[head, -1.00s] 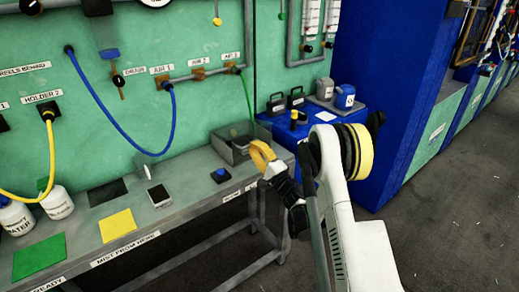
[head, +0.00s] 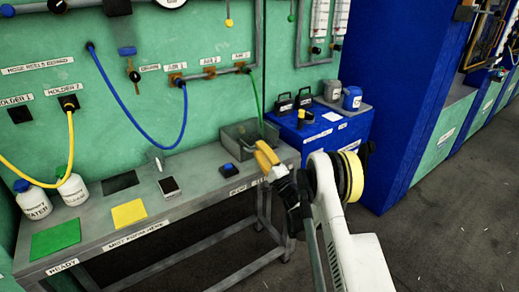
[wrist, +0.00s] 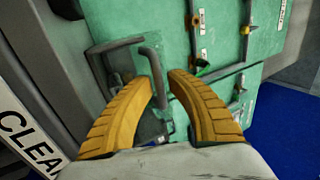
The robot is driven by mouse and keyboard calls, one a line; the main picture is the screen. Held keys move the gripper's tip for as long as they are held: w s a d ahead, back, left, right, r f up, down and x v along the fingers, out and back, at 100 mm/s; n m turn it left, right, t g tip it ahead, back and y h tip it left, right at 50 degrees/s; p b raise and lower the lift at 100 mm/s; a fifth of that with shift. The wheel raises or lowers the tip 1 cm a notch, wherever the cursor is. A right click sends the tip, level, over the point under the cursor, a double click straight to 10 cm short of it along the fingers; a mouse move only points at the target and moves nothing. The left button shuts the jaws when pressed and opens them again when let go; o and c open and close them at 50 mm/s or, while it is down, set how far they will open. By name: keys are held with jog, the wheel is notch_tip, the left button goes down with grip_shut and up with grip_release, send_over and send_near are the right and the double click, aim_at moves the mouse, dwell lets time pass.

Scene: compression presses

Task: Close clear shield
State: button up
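In the head view a grey, box-like shield with see-through-looking sides (head: 238,134) stands at the right end of the bench, by the wall. I take it to be the clear shield; how far it is open I cannot tell. My gripper (head: 262,153) has yellow fingers and is at the box's front right. In the wrist view my gripper (wrist: 161,80) is open, its two ribbed fingers apart. A bent grey bar (wrist: 151,62) shows between and beyond the fingertips; contact cannot be told. A white label reading "CLEA" (wrist: 22,132) is at the lower left.
The grey bench (head: 190,190) holds a blue button (head: 229,168), a dark-topped block (head: 169,186), yellow (head: 129,213) and green mats (head: 56,239), and bottles (head: 72,189). A blue cabinet (head: 340,145) stands to the right. The floor at right is clear.

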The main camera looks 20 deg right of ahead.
jog(key=v, duration=0.7)
jog(key=shift+s, duration=0.3)
